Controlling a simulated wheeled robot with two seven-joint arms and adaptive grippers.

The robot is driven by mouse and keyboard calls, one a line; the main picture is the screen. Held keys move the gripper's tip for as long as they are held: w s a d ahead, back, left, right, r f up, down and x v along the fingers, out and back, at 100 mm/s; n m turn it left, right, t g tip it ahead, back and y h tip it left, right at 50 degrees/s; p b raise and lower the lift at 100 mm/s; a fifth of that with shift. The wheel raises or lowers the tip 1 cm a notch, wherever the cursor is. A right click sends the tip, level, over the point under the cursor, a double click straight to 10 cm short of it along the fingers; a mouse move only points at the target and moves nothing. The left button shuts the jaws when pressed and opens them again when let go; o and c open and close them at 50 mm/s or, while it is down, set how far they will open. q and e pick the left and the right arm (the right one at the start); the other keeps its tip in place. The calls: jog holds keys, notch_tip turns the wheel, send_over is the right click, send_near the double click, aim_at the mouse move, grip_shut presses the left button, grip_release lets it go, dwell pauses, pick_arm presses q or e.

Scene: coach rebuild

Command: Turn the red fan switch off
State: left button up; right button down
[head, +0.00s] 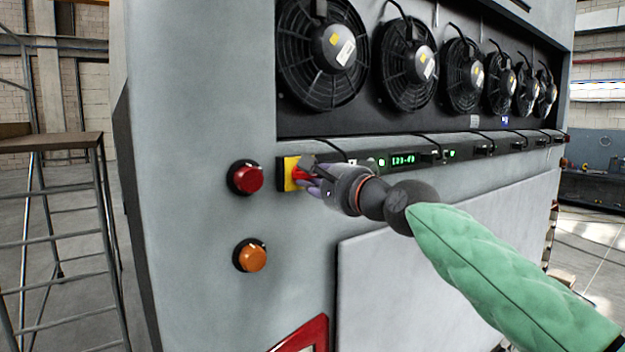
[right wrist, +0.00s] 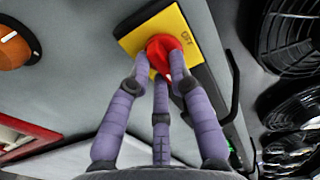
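The red fan switch (head: 300,173) is a red rotary knob on a yellow plate (head: 289,178), on the grey cabinet front below the fans. In the right wrist view the knob (right wrist: 163,46) shows between the fingertips, with an "OFF" label printed on the yellow plate (right wrist: 188,29) above it. My right gripper (head: 310,182) is at the switch. Its purple fingers (right wrist: 158,70) are closed in around the red knob and appear to touch it, and they hide part of it. My left gripper is in neither view.
A round red button (head: 246,178) sits left of the switch and an orange one (head: 251,257) lower down. Several black fans (head: 322,55) fill the recess above. A small green display (head: 403,160) is to the right. A metal stand (head: 60,145) is at far left.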

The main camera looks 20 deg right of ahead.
jog(key=shift+n, duration=0.3)
jog(key=n+b, duration=0.4)
jog(key=n, duration=0.8)
jog(key=shift+w+d+n+b, duration=0.1)
jog(key=shift+d+n+b, duration=0.05)
jog(key=shift+n+b, duration=0.25)
jog(key=shift+r+n+b, duration=0.2)
jog(key=shift+n+b, duration=0.15)
jog(key=shift+n, duration=1.85)
jog(key=c, duration=1.1)
grip_release()
jog(key=shift+w, duration=0.1)
